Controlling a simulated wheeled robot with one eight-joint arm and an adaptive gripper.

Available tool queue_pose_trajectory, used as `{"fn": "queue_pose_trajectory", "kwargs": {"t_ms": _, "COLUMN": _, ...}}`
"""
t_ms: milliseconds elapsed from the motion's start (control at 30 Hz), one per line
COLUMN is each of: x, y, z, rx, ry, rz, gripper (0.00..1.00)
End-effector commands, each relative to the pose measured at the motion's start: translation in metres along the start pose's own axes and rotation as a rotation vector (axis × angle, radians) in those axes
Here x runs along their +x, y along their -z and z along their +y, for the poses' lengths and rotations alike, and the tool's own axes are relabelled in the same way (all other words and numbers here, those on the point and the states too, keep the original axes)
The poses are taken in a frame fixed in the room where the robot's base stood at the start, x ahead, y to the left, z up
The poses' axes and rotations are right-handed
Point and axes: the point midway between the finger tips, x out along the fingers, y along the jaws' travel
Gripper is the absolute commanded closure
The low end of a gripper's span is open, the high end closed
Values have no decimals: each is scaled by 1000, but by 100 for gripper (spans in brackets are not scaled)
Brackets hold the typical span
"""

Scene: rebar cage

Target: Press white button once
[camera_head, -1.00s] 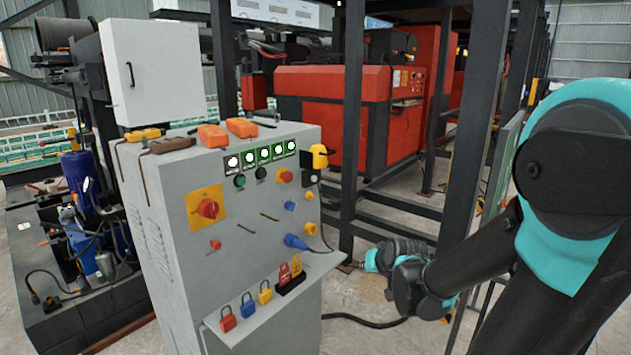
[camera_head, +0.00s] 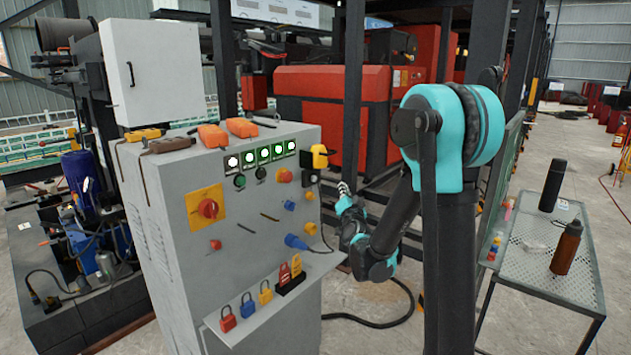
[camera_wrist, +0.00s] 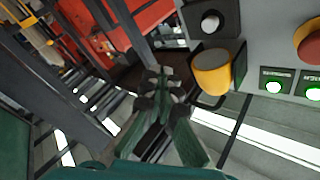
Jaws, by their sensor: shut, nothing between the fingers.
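The white button (camera_wrist: 210,22) is a round pale knob on a black square plate at the top of the wrist view, on the grey control cabinet's face. In the head view its black housing (camera_head: 309,178) sits below a yellow device near the cabinet's right edge; the white knob is hard to make out there. My gripper (camera_head: 343,188) is to the right of the cabinet, apart from it, with its fingers pointing up. In the wrist view my gripper (camera_wrist: 160,78) is shut and empty, to the left of and below the button in the picture.
The yellow device (camera_wrist: 212,74) sticks out beside the button. The cabinet (camera_head: 240,268) also carries a red knob (camera_head: 208,208), several lit indicators (camera_head: 263,154) and a shelf with padlocks. A black steel post (camera_head: 353,110) stands close behind my gripper. A metal table (camera_head: 560,285) with bottles stands at right.

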Motion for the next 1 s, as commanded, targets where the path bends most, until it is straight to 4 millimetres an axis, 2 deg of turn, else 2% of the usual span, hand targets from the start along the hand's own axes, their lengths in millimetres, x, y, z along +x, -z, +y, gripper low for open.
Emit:
{"fn": "queue_pose_trajectory", "kwargs": {"t_ms": 467, "x": 5, "y": -4, "z": -4, "rx": 1, "ry": 2, "rz": 0, "gripper": 100}}
{"fn": "queue_pose_trajectory", "kwargs": {"t_ms": 1000, "x": 51, "y": -37, "z": -37, "rx": 1, "ry": 1, "rz": -1, "gripper": 100}}
